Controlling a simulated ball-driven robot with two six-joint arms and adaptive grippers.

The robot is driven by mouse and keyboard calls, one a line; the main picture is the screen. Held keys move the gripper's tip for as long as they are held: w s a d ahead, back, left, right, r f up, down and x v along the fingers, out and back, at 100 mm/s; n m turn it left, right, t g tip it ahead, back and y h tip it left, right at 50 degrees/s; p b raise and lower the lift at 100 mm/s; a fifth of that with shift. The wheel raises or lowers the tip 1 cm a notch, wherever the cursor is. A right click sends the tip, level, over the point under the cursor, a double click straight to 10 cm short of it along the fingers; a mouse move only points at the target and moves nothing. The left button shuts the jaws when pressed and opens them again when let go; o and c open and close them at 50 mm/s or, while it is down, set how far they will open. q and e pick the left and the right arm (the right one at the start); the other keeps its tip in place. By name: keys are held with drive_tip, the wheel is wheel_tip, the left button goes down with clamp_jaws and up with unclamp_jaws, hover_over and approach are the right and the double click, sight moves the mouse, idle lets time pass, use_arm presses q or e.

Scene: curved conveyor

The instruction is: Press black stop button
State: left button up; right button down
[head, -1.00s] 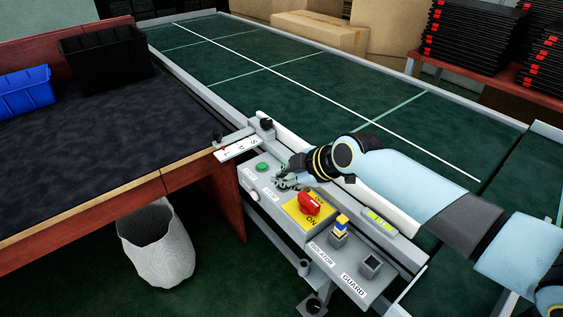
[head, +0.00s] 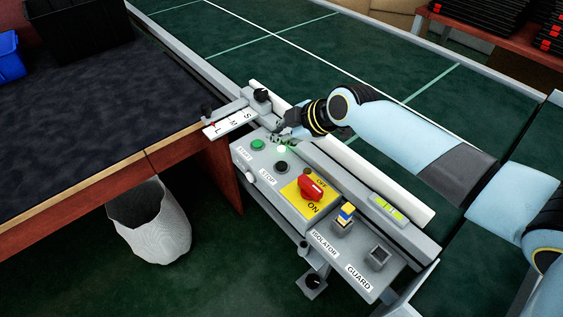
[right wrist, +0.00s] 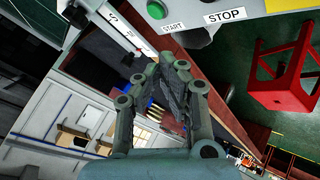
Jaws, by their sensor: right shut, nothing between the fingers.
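The black stop button (head: 282,167) is on the grey control panel (head: 262,161), beside the STOP label (head: 268,177). It is in clear view and nothing touches it. The green start button (head: 257,145) is to its upper left; it also shows in the right wrist view (right wrist: 157,9), where the STOP label (right wrist: 224,15) is at the top. My right gripper (head: 276,139) is shut and empty, just beyond the buttons at the panel's far edge. In the right wrist view its fingers (right wrist: 172,75) are close together. My left gripper is not in view.
A red rotary switch (head: 312,188) on a yellow plate stands nearer on the panel, then the isolator (head: 343,218) and guard (head: 379,256) fittings. An S-M-L scale (head: 228,124) is at the panel's far left. The green conveyor belt (head: 330,65) behind is empty.

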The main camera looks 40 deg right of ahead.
sight(280, 167)
wheel_tip(280, 167, down, 3)
drive_tip(key=shift+r+b, duration=0.2)
drive_tip(key=shift+b, duration=0.7)
wheel_tip(280, 167, down, 5)
drive_tip(key=b, duration=0.4)
drive_tip(key=shift+f, duration=0.1)
use_arm(q)
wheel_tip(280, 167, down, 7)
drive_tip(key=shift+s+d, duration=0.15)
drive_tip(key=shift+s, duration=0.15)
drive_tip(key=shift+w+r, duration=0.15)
drive_tip(key=shift+b, duration=0.3)
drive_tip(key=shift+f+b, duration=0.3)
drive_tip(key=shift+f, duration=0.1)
use_arm(e)
drive_tip(key=shift+f, duration=0.4)
